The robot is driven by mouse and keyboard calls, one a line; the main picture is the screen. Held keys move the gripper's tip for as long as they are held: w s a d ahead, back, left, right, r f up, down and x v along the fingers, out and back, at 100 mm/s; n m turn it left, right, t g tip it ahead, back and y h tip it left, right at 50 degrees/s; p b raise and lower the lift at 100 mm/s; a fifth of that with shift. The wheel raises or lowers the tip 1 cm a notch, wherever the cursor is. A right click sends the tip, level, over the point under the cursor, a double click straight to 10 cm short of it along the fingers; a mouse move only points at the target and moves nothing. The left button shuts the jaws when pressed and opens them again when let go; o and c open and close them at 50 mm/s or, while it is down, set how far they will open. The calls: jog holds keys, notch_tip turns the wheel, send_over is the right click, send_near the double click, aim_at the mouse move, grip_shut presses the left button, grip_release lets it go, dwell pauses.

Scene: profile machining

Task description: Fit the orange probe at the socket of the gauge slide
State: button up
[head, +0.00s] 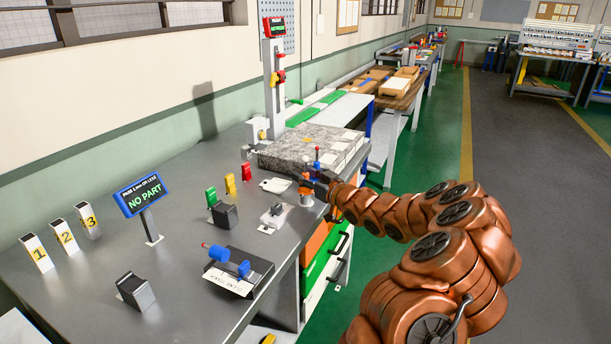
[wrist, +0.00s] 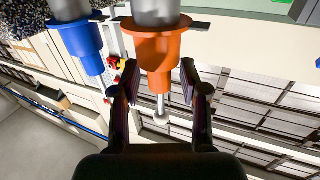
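The orange probe (wrist: 158,55) stands in a grey holder in the wrist view, which looks upside down. Its thin stem with a pale ball tip points away from the holder. My gripper (wrist: 160,85) is open, with one finger on each side of the probe and a visible gap at both sides. The gauge slide (head: 278,78), red and yellow, sits on the upright column behind the block. Its socket is too small to make out.
A blue probe (wrist: 80,45) stands beside the orange one. The granite block (head: 300,150) lies behind my gripper. A display (head: 141,195) reads "NO PART". Green, yellow and red pieces, dark blocks and numbered stands occupy the bench (head: 190,270). The aisle at right is clear.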

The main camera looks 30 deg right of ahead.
grip_shut()
jog(key=shift+r, duration=0.15)
jog(key=shift+s+r+b, duration=0.1)
jog(key=shift+r+b, duration=0.4)
jog(key=shift+r, duration=1.2)
jog(key=s+a+r+b, duration=0.1)
jog(key=s+a+b, duration=0.2)
jog(key=s, duration=1.2)
jog(key=shift+a+r, duration=0.15)
jog(key=shift+a, duration=0.85)
